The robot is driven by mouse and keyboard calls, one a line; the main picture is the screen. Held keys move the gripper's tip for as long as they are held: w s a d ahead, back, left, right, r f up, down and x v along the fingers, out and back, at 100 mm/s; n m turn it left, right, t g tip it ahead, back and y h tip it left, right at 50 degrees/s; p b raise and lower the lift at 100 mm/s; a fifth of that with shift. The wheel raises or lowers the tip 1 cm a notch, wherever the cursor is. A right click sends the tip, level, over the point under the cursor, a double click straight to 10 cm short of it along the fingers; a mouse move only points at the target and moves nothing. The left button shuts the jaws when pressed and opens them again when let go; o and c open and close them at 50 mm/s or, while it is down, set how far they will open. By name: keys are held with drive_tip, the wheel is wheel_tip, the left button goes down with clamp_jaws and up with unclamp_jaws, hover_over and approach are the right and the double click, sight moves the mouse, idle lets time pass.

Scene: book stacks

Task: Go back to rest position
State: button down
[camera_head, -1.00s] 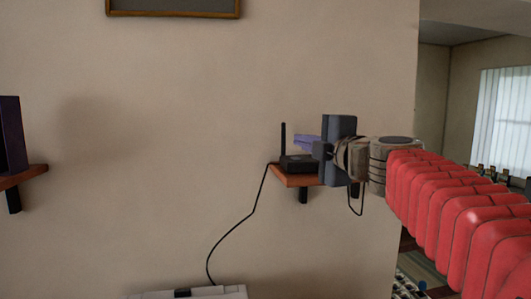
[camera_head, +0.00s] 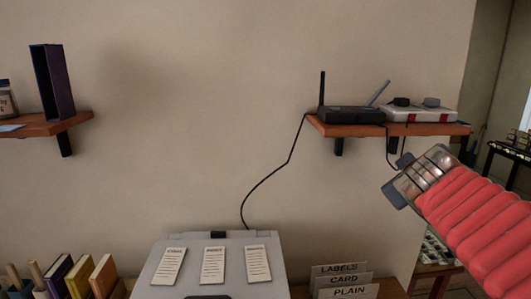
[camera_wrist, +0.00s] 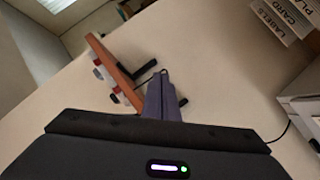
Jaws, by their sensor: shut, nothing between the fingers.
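My gripper shows in the wrist view as two purple-grey fingers (camera_wrist: 164,98) held together with nothing between them. In the head view my arm with its red sleeve comes in from the right, and the grey gripper body (camera_head: 396,194) is below the right wall shelf, apart from it in the picture. The fingers are mostly hidden in the head view.
The right shelf (camera_head: 345,130) holds a black router (camera_head: 351,115) and a white power strip (camera_head: 418,114). A cable hangs to a grey box (camera_head: 190,258) below. Labelled card holders (camera_head: 342,281) and books (camera_head: 80,275) stand low. A left shelf (camera_head: 40,125) holds a purple binder (camera_head: 52,83).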

drive_tip(key=s+a+f+m+g+y, duration=0.1)
drive_tip(key=s+a+f+m+g, duration=0.1)
drive_tip(key=s+f, duration=0.4)
drive_tip(key=s+a+f+m+g+y, duration=0.1)
drive_tip(key=s+a+f+m+g, duration=0.15)
drive_tip(key=s+f, duration=0.4)
drive_tip(key=s+a+f+g+y, duration=0.2)
drive_tip(key=s+a+f+y, duration=0.2)
drive_tip(key=s+a+f, duration=0.6)
drive_tip(key=shift+s+a+f+g, duration=0.15)
drive_tip(key=shift+s+a+g, duration=0.25)
drive_tip(key=shift+a, duration=0.3)
